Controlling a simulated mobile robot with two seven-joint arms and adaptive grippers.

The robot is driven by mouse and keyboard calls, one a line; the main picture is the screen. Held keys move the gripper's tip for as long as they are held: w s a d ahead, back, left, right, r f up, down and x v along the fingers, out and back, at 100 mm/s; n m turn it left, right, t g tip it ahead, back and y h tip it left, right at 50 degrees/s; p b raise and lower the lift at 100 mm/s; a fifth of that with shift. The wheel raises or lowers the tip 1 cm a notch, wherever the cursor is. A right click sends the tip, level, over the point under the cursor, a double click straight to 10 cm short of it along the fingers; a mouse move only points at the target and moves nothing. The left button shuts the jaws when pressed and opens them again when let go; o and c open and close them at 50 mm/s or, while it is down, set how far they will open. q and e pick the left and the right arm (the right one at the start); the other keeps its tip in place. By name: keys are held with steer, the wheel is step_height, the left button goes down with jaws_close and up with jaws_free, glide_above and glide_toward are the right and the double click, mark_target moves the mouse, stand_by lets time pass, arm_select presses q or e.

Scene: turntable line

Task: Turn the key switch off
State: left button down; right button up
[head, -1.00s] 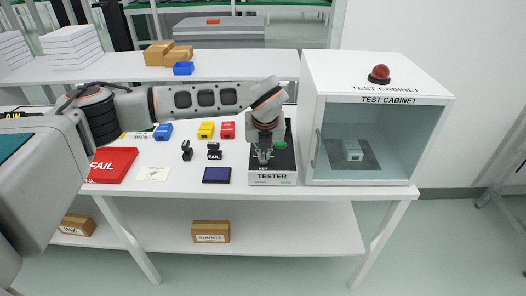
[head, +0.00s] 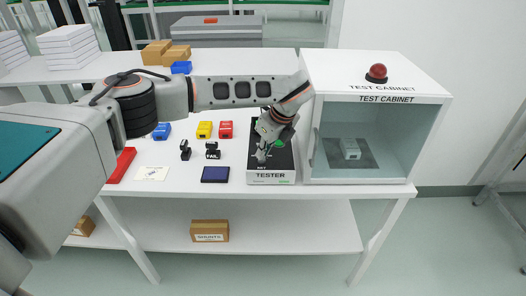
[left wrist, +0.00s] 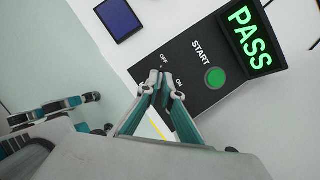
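The black tester (head: 284,160) stands on the table, left of the test cabinet. In the left wrist view, its panel (left wrist: 190,72) shows a green START button (left wrist: 215,78), a lit PASS display (left wrist: 248,38) and OFF and ON labels. My left gripper (left wrist: 162,80) is at the key switch by these labels. Its fingertips are close together around the key, which they mostly hide, as is its exact angle. The left gripper (head: 262,153) is tilted over the tester in the head view. My right gripper (left wrist: 102,114) shows at the left of the wrist view, fingers apart and empty.
The test cabinet (head: 425,125) stands close on the right with a red dome lamp (head: 377,73) on top. A dark blue pad (head: 215,174), stamps (head: 212,151) and blue, yellow (head: 204,130) and red boxes (head: 226,130) lie left of the tester.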

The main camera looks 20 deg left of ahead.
stand_by(0.5)
arm_select(q)
steer(key=c, duration=2.2)
jaws_free()
steer(key=shift+c, duration=0.2)
steer(key=shift+d+r, duration=0.1)
steer(key=shift+r, duration=0.2)
steer(key=v, duration=1.1)
steer(key=shift+r, duration=0.2)
steer(key=shift+d, duration=0.1)
